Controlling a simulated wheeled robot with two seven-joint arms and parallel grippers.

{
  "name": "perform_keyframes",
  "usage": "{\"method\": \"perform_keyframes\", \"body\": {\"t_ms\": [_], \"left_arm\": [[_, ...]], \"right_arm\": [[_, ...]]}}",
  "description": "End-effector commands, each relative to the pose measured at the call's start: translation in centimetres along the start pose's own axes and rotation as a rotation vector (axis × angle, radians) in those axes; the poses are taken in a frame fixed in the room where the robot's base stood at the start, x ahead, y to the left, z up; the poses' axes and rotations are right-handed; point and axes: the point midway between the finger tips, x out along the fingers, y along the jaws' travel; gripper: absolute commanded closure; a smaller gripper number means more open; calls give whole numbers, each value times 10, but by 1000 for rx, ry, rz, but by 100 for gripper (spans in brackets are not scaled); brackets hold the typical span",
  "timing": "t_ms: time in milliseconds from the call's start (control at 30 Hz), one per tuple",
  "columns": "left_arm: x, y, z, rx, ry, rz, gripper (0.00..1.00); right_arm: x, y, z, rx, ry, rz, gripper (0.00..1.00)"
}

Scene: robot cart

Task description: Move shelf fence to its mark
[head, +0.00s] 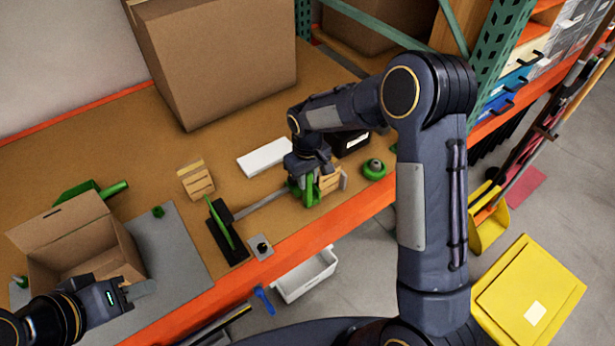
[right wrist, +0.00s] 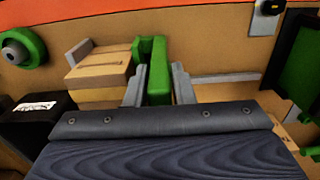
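The green shelf fence (head: 311,192) stands at the right end of a flat metal rail (head: 262,204) near the bench's front edge. In the right wrist view the fence (right wrist: 155,72) is an upright green piece between the two grey fingers of my right gripper (right wrist: 158,88). The fingers lie close against both its sides, and the gripper looks shut on it. In the head view my right gripper (head: 308,170) comes down over the fence and partly hides it. My left gripper (head: 135,290) is beside the open cardboard box; its finger gap is unclear. I cannot make out the mark.
A wooden block (right wrist: 97,75) sits beside the fence. A green-based round button (head: 375,169), a black bin (head: 352,142) and a white pad (head: 264,158) are near. A black-and-green device (head: 226,232) stands left. An open cardboard box (head: 75,245) is at far left.

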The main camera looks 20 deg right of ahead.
Motion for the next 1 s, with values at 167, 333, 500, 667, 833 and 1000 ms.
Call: {"method": "perform_keyframes", "body": {"t_ms": [167, 333, 500, 667, 833, 1000], "left_arm": [[0, 0, 0, 0, 0, 0, 64], [0, 0, 0, 0, 0, 0, 64], [4, -2, 2, 0, 0, 0, 64], [14, -6, 7, 0, 0, 0, 64], [22, -10, 11, 0, 0, 0, 64], [26, -12, 13, 0, 0, 0, 64]], "right_arm": [[0, 0, 0, 0, 0, 0, 100], [0, 0, 0, 0, 0, 0, 100], [1, -12, -1, -5, 1, -1, 100], [3, -54, -1, -9, 3, -1, 100], [2, -103, -1, -8, 2, 0, 100], [0, -133, -1, -4, 3, -1, 100]]}}
